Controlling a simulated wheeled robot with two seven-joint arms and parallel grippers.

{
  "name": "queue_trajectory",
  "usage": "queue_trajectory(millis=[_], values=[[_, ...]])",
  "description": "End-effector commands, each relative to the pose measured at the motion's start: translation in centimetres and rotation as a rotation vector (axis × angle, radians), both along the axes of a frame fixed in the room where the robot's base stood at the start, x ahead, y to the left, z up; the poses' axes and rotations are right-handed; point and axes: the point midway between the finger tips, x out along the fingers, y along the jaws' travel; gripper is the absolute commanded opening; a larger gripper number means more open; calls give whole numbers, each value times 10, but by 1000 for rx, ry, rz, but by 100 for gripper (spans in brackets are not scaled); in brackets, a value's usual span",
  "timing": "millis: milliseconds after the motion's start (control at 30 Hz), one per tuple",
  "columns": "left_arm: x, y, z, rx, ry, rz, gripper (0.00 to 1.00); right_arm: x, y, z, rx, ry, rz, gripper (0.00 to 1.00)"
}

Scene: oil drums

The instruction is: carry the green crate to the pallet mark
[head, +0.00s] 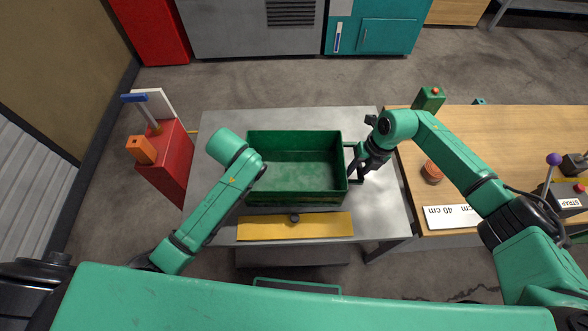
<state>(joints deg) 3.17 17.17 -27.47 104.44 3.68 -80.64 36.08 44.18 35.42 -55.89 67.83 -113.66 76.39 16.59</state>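The green crate (296,198) is open-topped, looks empty and stands upright on the grey metal table (228,123). A dark bracket-like handle sticks out from its right side. My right gripper (357,170) is at that handle, close to the crate's right wall. I cannot tell whether its fingers are closed around the handle. My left arm reaches to the crate's left side, and its own links hide the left gripper. I cannot make out a marking that is clearly the pallet mark.
A yellow plate (320,226) with a dark knob lies in front of the crate. A red box (170,165) with tools stands left of the table. A wooden bench (500,135) on the right holds an orange-brown round object (431,173) and a 40 cm sign (450,217).

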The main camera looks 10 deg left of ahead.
Motion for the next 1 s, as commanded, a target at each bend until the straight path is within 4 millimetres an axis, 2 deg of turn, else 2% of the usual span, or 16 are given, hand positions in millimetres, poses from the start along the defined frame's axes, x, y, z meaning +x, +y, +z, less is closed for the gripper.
queue_trajectory(millis=[133,367,400,467,500,1000], values=[[4,0,-9,-1,-1,0,41,0,2,-10,1,-1,1,37],[4,0,-10,-1,-1,0,41,0,2,-11,0,-1,2,37],[4,0,-10,-1,-1,0,34,0,2,-10,0,-1,1,29],[4,0,-10,-1,-1,0,11,0,2,-10,0,-1,1,6],[4,0,-10,-1,-1,0,0,0,2,-10,0,-1,1,0],[4,0,-10,-1,0,0,0,0,2,-10,0,-1,1,0]])
